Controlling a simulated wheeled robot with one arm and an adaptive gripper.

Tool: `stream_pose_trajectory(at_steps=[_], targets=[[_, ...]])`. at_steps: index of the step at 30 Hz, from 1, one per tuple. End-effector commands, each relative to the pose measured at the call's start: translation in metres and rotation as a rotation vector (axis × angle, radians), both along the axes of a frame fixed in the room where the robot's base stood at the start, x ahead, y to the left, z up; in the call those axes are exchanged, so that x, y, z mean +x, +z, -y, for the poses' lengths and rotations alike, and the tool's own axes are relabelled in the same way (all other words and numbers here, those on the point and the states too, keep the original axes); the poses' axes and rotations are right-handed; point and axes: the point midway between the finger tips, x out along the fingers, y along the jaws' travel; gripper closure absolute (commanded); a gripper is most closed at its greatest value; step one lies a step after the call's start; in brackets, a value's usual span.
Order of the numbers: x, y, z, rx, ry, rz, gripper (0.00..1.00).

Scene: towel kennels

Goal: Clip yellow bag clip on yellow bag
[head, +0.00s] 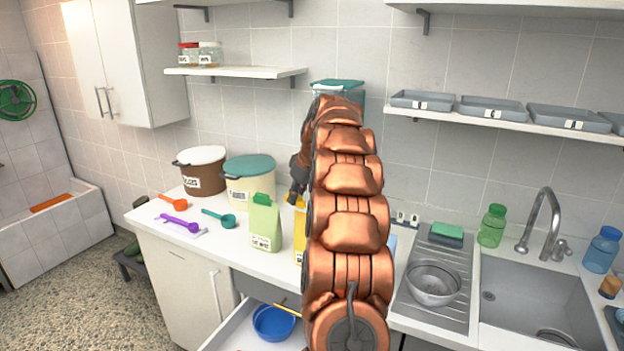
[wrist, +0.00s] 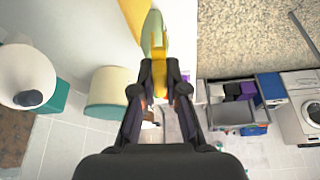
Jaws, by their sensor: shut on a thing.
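The yellow bag (head: 299,247) stands upright on the counter, right of the green bag (head: 264,223), and is largely hidden behind my arm. My gripper (head: 297,196) is above the bag's top in the head view. In the wrist view my gripper (wrist: 160,75) is shut on the yellow bag clip (wrist: 160,82), which points up the picture. The yellow bag (wrist: 133,16) and the pale green bag (wrist: 152,34) show just beyond the clip. I cannot tell whether the clip touches either bag.
Purple scoop (head: 180,222), teal scoop (head: 218,217) and orange scoop (head: 175,201) lie left. Brown bin (head: 202,180) and cream bin (head: 250,190) stand behind. An open drawer with a blue bowl (head: 273,322) juts out below. A metal bowl (head: 433,285) and sink are right.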

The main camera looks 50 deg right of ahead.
Motion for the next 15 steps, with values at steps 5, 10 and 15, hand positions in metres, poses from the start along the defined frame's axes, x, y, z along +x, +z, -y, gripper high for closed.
stream_pose_trajectory(at_steps=[5,10,15], targets=[[-0.015,0.021,0.027,-0.002,0.071,0.000,1.00],[-0.022,0.029,0.037,-0.001,0.116,-0.001,1.00],[-0.025,0.030,0.040,0.001,0.130,-0.002,1.00]])
